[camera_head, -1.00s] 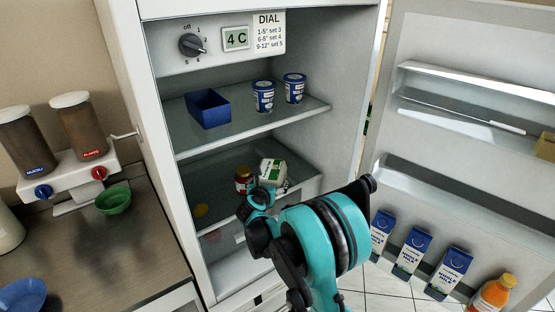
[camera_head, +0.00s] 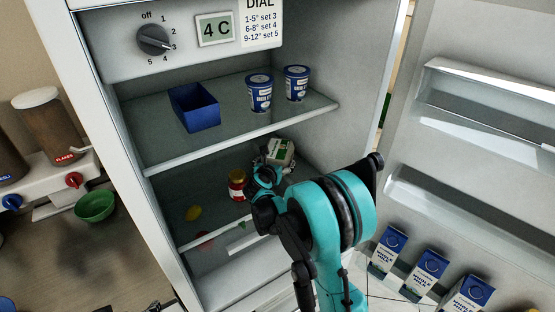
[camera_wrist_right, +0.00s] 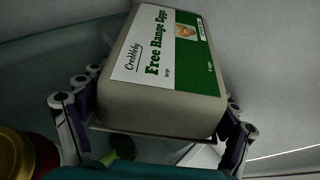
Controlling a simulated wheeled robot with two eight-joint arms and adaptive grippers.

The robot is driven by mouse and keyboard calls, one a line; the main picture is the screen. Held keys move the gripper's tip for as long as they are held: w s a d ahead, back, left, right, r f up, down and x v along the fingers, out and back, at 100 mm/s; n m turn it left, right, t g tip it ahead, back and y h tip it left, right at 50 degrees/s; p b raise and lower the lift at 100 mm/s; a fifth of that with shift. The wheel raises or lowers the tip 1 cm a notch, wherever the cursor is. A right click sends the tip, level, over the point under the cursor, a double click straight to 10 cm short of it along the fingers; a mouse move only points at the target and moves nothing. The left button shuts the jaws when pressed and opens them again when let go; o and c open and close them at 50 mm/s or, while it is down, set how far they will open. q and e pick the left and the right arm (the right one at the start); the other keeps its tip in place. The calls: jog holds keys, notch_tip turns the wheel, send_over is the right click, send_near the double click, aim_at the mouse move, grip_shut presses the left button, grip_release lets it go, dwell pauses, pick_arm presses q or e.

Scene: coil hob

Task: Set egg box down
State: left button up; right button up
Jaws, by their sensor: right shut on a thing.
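The egg box (camera_wrist_right: 165,75) is grey with a white and green "Free Range Eggs" label. My right gripper (camera_wrist_right: 155,130) is shut on it, with a finger on either side. In the head view the egg box (camera_head: 280,151) is inside the fridge, over the lower shelf (camera_head: 215,215) towards its back right. My right gripper (camera_head: 268,172) is partly hidden there behind my teal arm. I cannot tell whether the box touches the shelf. My left gripper is not in view.
A red jar (camera_head: 237,186) stands just left of the egg box, and its lid (camera_wrist_right: 15,155) shows in the wrist view. The upper shelf (camera_head: 160,148) holds a blue bin (camera_head: 194,108) and two tubs (camera_head: 259,93). The fridge door (camera_head: 480,140) stands open at right.

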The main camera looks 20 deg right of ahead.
jog(key=shift+f, duration=0.4)
notch_tip(320, 180, down, 6)
jog(key=b, duration=0.4)
jog(key=shift+r, duration=0.2)
jog(key=shift+f+b, duration=0.5)
jog(key=shift+f, duration=0.05)
jog(key=o, duration=1.6)
jog(key=v, duration=1.2)
jog(key=shift+r, duration=0.1)
